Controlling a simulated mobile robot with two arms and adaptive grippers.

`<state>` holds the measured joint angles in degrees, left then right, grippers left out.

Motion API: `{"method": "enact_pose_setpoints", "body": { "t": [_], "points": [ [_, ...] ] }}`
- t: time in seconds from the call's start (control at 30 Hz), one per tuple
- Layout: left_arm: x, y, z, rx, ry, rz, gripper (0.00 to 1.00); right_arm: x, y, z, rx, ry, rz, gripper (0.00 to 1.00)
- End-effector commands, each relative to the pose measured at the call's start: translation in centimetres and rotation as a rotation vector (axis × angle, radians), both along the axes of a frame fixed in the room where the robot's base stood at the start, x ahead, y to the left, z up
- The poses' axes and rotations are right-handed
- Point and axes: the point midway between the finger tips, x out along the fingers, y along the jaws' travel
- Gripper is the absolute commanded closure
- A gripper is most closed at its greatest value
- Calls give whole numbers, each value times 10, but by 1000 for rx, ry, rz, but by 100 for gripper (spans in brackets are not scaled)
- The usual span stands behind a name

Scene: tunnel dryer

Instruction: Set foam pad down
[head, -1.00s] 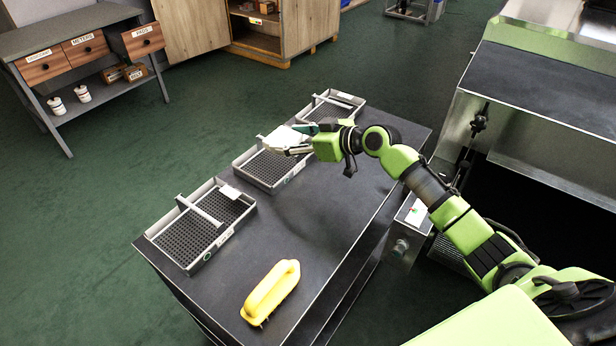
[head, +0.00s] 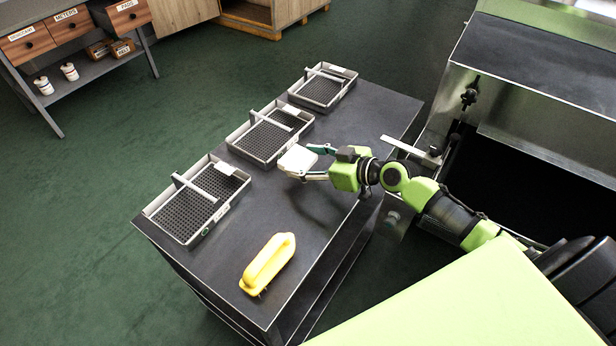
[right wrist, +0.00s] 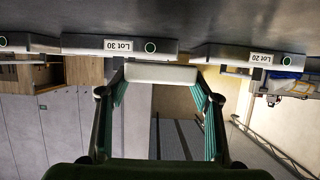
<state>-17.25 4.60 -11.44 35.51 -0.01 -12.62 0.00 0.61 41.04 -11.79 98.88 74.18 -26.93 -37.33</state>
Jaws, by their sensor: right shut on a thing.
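The white foam pad (head: 298,159) is held between the fingertips of my right gripper (head: 312,163), to the right of the middle tray, over the dark tabletop. In the right wrist view the foam pad (right wrist: 160,73) spans the gap between both green-lined fingers, close to the table surface. I cannot tell whether it touches the table. My right gripper is shut on it. My left gripper is not in view.
Three grey mesh trays stand along the table's left side: near (head: 240,177), middle (head: 262,162) and far (head: 318,107). A yellow handled tool (head: 268,264) lies at the near end. A metal machine (head: 545,125) stands at right.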

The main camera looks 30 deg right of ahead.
Motion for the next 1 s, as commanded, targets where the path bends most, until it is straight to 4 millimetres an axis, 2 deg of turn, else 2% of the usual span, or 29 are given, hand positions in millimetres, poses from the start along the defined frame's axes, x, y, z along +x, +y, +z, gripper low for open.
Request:
{"method": "enact_pose_setpoints", "body": {
  "t": [0.23,0.43,0.7,0.87,0.9,0.93,1.0],
  "points": [
    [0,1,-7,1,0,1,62,-12,0,-15,1,0,0,53],
    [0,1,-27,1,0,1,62,-14,0,-46,2,0,-2,53],
    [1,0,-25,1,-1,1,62,-14,0,-46,-1,-2,-1,53],
    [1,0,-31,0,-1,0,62,-14,0,-51,-1,-2,-1,53],
    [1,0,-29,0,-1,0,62,-13,0,-49,0,-1,-1,34],
    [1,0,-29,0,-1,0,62,-14,0,-49,0,-1,-1,26],
    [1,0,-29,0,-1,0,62,-14,0,-49,0,-1,-1,25]
  ]
}}
